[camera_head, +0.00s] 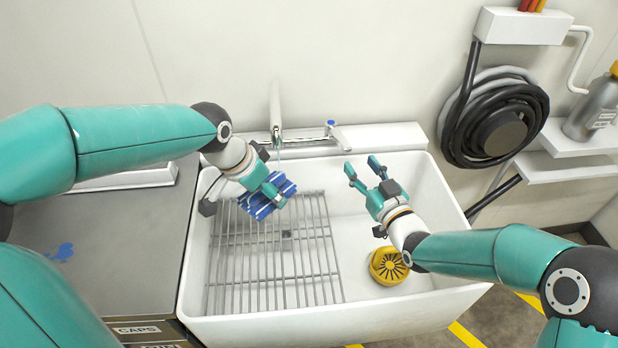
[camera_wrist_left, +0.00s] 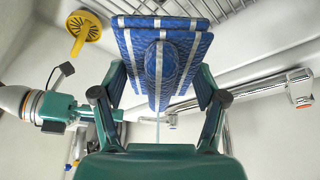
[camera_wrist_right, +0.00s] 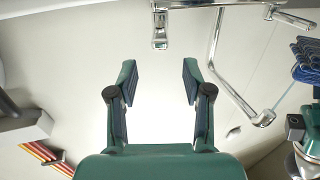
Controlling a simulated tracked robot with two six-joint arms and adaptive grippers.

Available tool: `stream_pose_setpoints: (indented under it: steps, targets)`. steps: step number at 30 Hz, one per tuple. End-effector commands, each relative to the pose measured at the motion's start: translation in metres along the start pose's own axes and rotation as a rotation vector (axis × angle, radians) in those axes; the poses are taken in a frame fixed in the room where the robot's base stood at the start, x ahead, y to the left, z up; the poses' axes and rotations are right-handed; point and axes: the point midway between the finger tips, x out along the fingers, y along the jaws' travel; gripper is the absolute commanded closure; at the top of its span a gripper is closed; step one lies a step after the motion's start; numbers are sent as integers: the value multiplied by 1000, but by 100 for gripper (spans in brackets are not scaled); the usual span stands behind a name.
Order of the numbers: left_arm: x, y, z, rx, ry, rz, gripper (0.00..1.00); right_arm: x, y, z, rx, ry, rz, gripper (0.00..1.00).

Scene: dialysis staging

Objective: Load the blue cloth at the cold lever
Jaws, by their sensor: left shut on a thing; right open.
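The blue cloth (camera_head: 262,204), striped with white and folded, is held in my left gripper (camera_head: 270,190) over the sink's wire rack. In the left wrist view the cloth (camera_wrist_left: 160,45) is pinched between both fingers. The cold lever (camera_head: 333,130), with a blue mark, is at the right end of the chrome tap. A thin pale stream, seemingly water, falls from the spout (camera_head: 276,108) to the cloth. My right gripper (camera_head: 362,166) is open and empty, near the sink's back wall, below and right of the lever. In the right wrist view a chrome lever end (camera_wrist_right: 160,38) shows beyond its fingers, apart from them.
The white sink (camera_head: 330,325) holds the wire rack (camera_head: 290,270) on its left and a yellow round strainer (camera_head: 388,266) on its right. A grey counter (camera_head: 110,240) adjoins at left. A coiled black hose (camera_head: 497,125) hangs on the wall. A bottle (camera_head: 597,105) stands on a shelf.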

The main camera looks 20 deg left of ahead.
Motion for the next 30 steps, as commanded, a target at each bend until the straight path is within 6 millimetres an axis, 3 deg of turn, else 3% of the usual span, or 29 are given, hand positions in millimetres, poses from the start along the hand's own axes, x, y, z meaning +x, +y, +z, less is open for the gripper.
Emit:
stream_pose_setpoints:
  steps: [10,19,23,30]
  targets:
    - [0,0,0,0,0,0,56,0,0,0,0,0,0,50]
    - [0,0,0,0,0,0,56,0,0,0,22,0,0,100]
    - [0,0,0,0,0,0,56,0,0,0,118,-1,0,100]
    - [0,0,0,0,0,0,56,3,-11,-5,483,-1,-60,100]
